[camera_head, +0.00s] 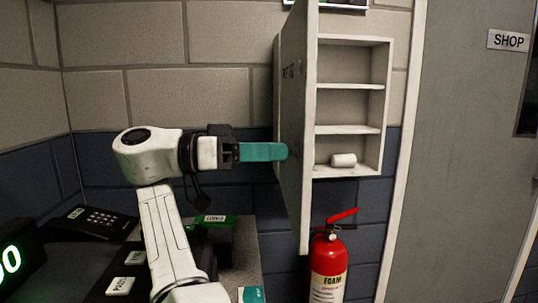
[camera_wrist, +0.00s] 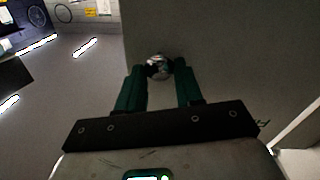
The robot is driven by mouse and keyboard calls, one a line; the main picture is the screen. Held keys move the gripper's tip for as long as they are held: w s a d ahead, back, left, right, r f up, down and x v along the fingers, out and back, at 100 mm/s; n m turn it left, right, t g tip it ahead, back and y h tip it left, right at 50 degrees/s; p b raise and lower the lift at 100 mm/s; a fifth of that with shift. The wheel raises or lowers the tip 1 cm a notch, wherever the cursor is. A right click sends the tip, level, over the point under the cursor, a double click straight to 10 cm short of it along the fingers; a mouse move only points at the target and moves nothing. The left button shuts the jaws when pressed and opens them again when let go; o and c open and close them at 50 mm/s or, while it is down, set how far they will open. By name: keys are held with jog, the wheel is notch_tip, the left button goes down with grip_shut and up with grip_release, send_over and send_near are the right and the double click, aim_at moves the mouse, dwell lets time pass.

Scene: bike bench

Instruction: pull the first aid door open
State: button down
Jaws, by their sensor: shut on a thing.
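The first aid door (camera_head: 307,120) stands swung wide open, seen nearly edge-on in the head view, with its lettered face toward my gripper. The white cabinet (camera_head: 386,110) behind it shows its shelves, with a small white roll (camera_head: 343,160) on the lowest one. My gripper (camera_head: 285,152) reaches the door's outer face from the left. In the wrist view my gripper (camera_wrist: 160,72) is shut on the round shiny door knob (camera_wrist: 157,66), with the door's grey panel (camera_wrist: 235,60) behind. The head view does not show the knob.
A red foam extinguisher (camera_head: 328,265) stands below the cabinet, close to the door's lower edge. A bench with a black telephone (camera_head: 92,221), a green box (camera_head: 212,232) and a lit display (camera_head: 14,262) is at the left. A grey door with a SHOP sign (camera_head: 507,41) is at the right.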

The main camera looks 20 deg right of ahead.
aim_at(298, 131)
jog(key=c, duration=0.7)
grip_release()
jog(key=shift+c, duration=0.2)
jog(key=shift+r, duration=0.15)
notch_tip(298, 131, up, 3)
jog(key=shift+r, duration=0.1)
jog(key=s+r, duration=0.9)
jog(key=s, duration=0.5)
jog(key=shift+r+b, duration=0.25)
jog(key=shift+b, duration=0.15)
jog(key=shift+d, duration=0.1)
